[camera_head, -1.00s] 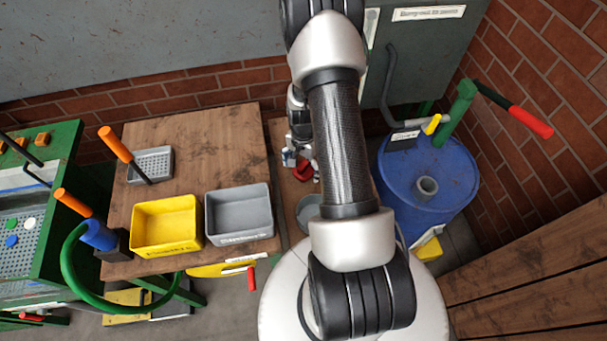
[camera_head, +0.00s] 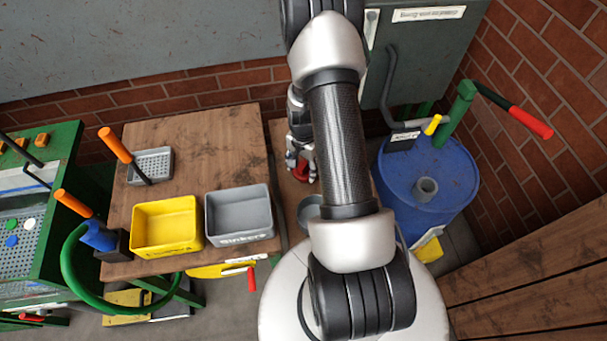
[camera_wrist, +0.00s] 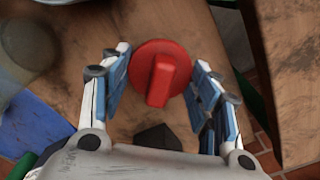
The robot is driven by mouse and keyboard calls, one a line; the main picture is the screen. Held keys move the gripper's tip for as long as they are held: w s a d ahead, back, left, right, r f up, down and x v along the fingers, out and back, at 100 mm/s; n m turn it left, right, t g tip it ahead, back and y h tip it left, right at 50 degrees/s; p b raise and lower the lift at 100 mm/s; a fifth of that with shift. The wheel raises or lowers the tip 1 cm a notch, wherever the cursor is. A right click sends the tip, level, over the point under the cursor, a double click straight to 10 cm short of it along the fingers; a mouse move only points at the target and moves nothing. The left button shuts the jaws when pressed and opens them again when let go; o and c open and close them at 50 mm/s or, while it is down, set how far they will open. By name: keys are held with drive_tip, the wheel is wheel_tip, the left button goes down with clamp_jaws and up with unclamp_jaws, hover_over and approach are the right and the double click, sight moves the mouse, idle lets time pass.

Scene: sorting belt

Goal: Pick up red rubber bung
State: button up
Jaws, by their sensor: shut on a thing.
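The red rubber bung (camera_wrist: 148,57) is a round red disc with a raised bar across its top. It shows between my fingers in the wrist view, over the wooden bench. My gripper (camera_wrist: 160,65) is shut on the bung, with one blue-padded finger at each side of it. In the head view, the bung (camera_head: 302,172) is a small red patch at my gripper (camera_head: 301,168), left of my arm. My arm hides part of the bench there. I cannot tell whether the bung still touches the wood.
A small black block (camera_wrist: 158,138) lies near the bung. A grey bowl (camera_head: 308,210) is in front. Left stand a grey tray (camera_head: 240,238) and a yellow tray (camera_head: 165,247) on a wooden table (camera_head: 200,140). A blue drum (camera_head: 445,175) stands right.

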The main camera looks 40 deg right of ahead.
drive_tip(key=shift+c, duration=0.7)
drive_tip(key=shift+r, duration=0.2)
wheel_tip(320, 180, up, 20)
drive_tip(key=p, duration=0.4)
drive_tip(key=shift+f+p, duration=0.15)
drive_tip(key=shift+p, duration=0.25)
